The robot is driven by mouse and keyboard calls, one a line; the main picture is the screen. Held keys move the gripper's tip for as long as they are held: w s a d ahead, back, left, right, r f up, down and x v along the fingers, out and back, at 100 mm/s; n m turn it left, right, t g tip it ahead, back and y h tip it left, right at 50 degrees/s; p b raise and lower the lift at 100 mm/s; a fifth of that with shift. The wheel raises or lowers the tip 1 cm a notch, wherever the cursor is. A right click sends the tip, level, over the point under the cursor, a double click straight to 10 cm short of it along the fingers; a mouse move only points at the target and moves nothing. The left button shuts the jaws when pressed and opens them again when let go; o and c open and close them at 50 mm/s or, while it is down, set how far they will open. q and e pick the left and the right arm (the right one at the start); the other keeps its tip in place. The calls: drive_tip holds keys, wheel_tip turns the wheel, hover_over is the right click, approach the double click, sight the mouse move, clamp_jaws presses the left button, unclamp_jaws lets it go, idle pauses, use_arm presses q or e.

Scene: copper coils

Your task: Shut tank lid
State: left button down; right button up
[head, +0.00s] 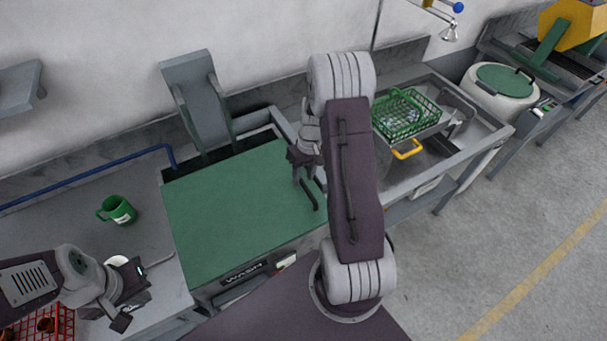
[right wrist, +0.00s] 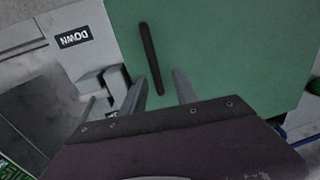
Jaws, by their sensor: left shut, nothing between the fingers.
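The green tank lid (head: 235,210) lies about flat over the tank marked WASH; I cannot tell whether it is fully seated. A dark strip shows along its back edge. Its dark bar handle (head: 309,194) is near the right edge, and also shows in the right wrist view (right wrist: 151,58). My right gripper (head: 308,178) is above the lid's right side by the handle. My left gripper (head: 125,300) is shut and empty, low at the left.
A green mug (head: 117,210) stands on the left counter, with a red crate (head: 60,324) at the lower left. A green wire basket (head: 405,113) sits right of the tank over a sink. A round white vessel (head: 500,92) stands farther right.

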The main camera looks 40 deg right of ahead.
clamp_jaws()
idle(1.3)
unclamp_jaws()
wheel_tip(320, 180, up, 9)
drive_tip(key=d+b, duration=0.1)
idle(0.3)
drive_tip(key=shift+s+d, duration=0.1)
